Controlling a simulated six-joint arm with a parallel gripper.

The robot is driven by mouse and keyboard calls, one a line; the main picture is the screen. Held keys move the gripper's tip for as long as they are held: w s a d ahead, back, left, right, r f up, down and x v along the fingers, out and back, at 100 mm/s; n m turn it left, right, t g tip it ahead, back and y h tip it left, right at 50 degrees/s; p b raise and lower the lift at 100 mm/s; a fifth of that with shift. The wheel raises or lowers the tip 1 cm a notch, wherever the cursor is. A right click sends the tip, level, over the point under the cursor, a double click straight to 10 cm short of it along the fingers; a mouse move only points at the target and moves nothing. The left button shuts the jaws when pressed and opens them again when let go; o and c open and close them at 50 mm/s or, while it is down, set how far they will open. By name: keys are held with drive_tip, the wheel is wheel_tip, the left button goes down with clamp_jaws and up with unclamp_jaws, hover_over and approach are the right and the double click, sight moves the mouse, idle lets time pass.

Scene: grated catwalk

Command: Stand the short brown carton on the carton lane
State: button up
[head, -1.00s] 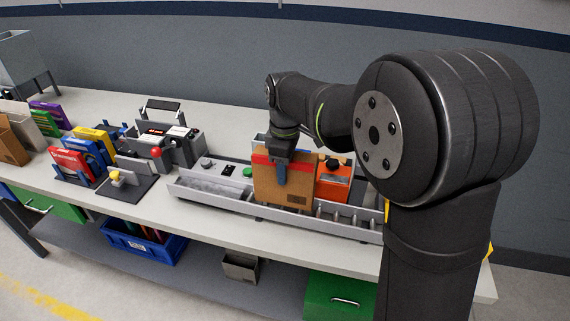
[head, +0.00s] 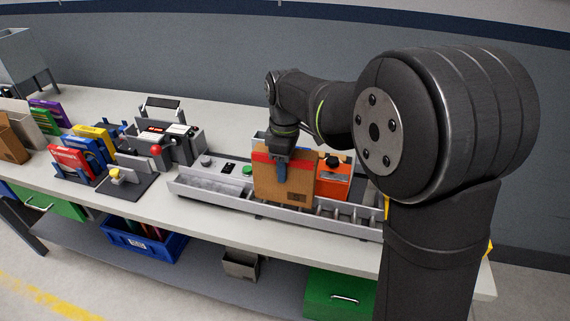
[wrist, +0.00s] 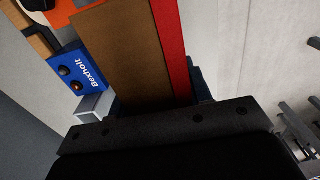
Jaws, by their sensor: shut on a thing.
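A brown carton (head: 302,184) with a red band along its top is upright in my gripper (head: 281,172). My gripper comes down from above and is shut on its upper part, with a blue finger across its near face. In the wrist view the carton's brown side and red band (wrist: 172,45) run away from the gripper. The carton is over the grey lane (head: 222,199), which has rollers and a low front rail. Its lower edge is at the rail in the head view; I cannot tell whether it touches the rollers.
An orange unit (head: 333,180) with a black knob stands close to the carton's right. A green button (head: 247,169) is on the lane's back edge. A blue Bexholt box (wrist: 79,81) shows beside the carton. Colored cartons in racks (head: 72,161) stand on the left.

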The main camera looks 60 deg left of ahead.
drive_tip(key=shift+f, duration=0.1)
drive_tip(key=shift+f, duration=1.65)
drive_tip(key=o, duration=1.1)
drive_tip(key=shift+o, duration=0.3)
drive_tip(key=o, duration=0.3)
drive_tip(key=shift+r, duration=0.15)
drive_tip(key=shift+r, duration=3.9)
